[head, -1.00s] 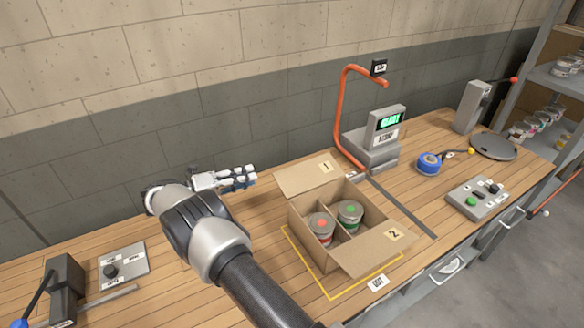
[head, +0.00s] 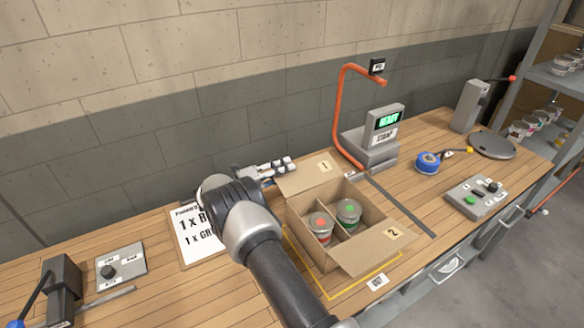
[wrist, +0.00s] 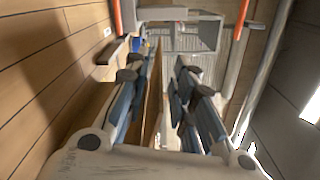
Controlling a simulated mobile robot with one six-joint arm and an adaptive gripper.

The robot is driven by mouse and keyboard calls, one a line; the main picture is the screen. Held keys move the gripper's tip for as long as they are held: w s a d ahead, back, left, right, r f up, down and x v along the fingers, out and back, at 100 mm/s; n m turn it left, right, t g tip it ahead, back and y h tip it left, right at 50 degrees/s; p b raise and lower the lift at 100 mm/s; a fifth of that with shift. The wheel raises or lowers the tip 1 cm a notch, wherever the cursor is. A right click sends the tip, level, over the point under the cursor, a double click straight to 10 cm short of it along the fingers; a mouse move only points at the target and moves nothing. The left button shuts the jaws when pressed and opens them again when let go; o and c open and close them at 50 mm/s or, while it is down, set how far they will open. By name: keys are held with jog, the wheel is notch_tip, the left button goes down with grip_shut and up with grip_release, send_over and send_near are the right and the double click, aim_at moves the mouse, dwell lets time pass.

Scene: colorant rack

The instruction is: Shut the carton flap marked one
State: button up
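The open carton (head: 318,250) stands on the bench with two tins inside, one with a red mark (head: 320,222) and one with a green mark (head: 348,210). Its flap marked 1 (head: 302,177) is folded outward at the back. The flap marked 2 (head: 372,251) is folded outward at the front right. My gripper (head: 288,164) is by the back left edge of flap 1; contact is unclear. In the wrist view, my gripper (wrist: 160,88) is open, with a thin brown panel (wrist: 152,100), apparently flap 1 nearly edge-on, between the fingers.
An orange bent pipe (head: 338,110) and a grey display unit (head: 384,125) stand behind the carton at right. A printed sheet (head: 194,240) lies left of my arm. Blue tape (head: 427,163) and a button box (head: 478,197) are further right. The wall runs close behind.

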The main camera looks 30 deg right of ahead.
aim_at(308, 174)
jog(key=shift+d, duration=1.65)
grip_shut()
